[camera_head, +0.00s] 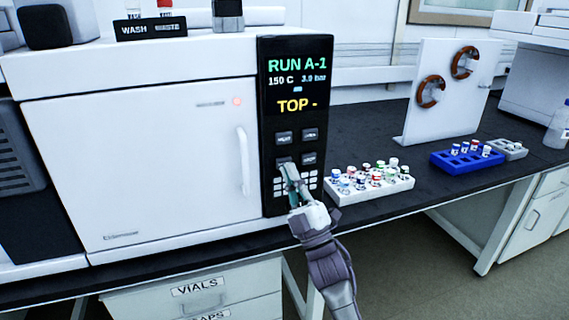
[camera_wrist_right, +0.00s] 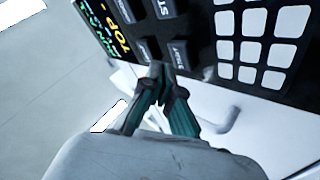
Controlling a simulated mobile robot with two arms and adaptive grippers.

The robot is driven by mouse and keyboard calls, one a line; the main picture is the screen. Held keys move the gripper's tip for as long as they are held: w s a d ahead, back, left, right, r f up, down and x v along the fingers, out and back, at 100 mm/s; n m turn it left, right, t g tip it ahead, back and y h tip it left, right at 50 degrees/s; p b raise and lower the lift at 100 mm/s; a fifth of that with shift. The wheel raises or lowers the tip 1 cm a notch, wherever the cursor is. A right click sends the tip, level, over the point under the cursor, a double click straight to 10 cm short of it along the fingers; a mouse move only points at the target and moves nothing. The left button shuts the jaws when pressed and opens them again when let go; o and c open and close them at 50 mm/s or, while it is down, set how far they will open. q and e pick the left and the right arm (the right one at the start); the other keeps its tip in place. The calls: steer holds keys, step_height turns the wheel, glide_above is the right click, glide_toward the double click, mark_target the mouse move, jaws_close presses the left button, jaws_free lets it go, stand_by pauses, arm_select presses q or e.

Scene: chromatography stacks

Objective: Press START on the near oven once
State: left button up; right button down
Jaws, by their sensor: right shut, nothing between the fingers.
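The near oven (camera_head: 150,150) is a white box with a closed door and a black control panel (camera_head: 296,120) on its right side. Its display reads "RUN A-1", "150 C", "3.9 bar" and "TOP -". Grey keys (camera_head: 284,138) sit below the display, above a white keypad (camera_head: 309,183). My right gripper (camera_head: 286,168) is shut and empty, its tips in front of the lower left key. In the right wrist view the tips (camera_wrist_right: 165,72) are close to the lower grey keys (camera_wrist_right: 178,54); I cannot tell whether they touch. The key labels are too small to read surely. My left gripper is out of view.
A white rack (camera_head: 372,197) of several capped vials stands on the dark bench right of the panel. Behind it are a white stand (camera_head: 447,90) with copper-coloured coils and a blue rack (camera_head: 466,163). A "WASH" label block (camera_head: 151,28) is on the oven top.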

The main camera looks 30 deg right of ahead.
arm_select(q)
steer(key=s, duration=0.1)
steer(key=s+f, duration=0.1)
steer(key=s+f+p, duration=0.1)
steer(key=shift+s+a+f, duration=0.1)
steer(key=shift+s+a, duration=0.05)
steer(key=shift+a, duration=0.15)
arm_select(e)
steer(key=s, duration=0.2)
steer(key=s+a, duration=0.1)
steer(key=s, duration=0.2)
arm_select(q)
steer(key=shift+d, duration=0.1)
